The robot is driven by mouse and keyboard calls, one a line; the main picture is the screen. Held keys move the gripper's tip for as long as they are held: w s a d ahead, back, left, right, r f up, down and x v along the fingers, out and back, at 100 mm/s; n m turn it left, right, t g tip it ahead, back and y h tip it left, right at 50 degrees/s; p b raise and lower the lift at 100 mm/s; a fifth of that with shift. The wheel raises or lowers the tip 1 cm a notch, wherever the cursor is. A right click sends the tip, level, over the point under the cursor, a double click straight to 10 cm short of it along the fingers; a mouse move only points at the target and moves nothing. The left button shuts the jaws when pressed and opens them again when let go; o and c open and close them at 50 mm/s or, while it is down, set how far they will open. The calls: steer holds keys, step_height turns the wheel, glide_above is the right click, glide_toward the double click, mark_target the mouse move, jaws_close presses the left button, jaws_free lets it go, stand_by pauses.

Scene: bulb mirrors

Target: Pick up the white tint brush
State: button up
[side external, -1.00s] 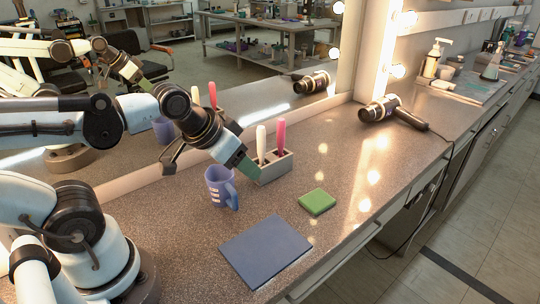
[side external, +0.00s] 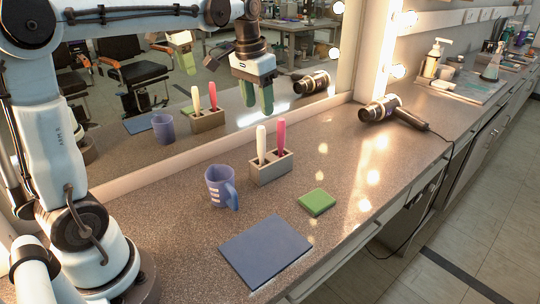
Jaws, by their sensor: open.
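The white tint brush (side external: 261,143) stands upright in the left part of a grey-brown holder (side external: 269,173) on the counter. A pink brush (side external: 281,136) stands beside it in the same holder. Only their upper parts show; the lower ends are hidden inside the holder. My gripper (side external: 260,98) is in the air above the holder, pointing down with green fingertips. It is open and empty, apart from both brushes. The fingers overlap from this view, so the gap between them is hard to see.
A purple mug (side external: 221,187) stands left of the holder. A green sponge-like block (side external: 317,202) and a dark blue mat (side external: 265,249) lie in front. A hair dryer (side external: 392,110) lies at the right. The mirror (side external: 120,160) rises behind and reflects the holder, mug and arm.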

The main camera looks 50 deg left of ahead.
mark_target(262, 128)
steer(key=f, duration=0.4)
steer(key=w+f, duration=0.1)
steer(key=f, duration=0.1)
steer(key=shift+f, duration=0.15)
steer(key=shift+w+a+f, duration=0.15)
steer(key=shift+a+f, duration=0.05)
steer(key=shift+f, duration=1.15)
steer(key=shift+w+a+f, duration=0.1)
steer(key=shift+a+f, duration=0.05)
steer(key=shift+f, duration=1.15)
steer(key=shift+c, duration=0.3)
jaws_close()
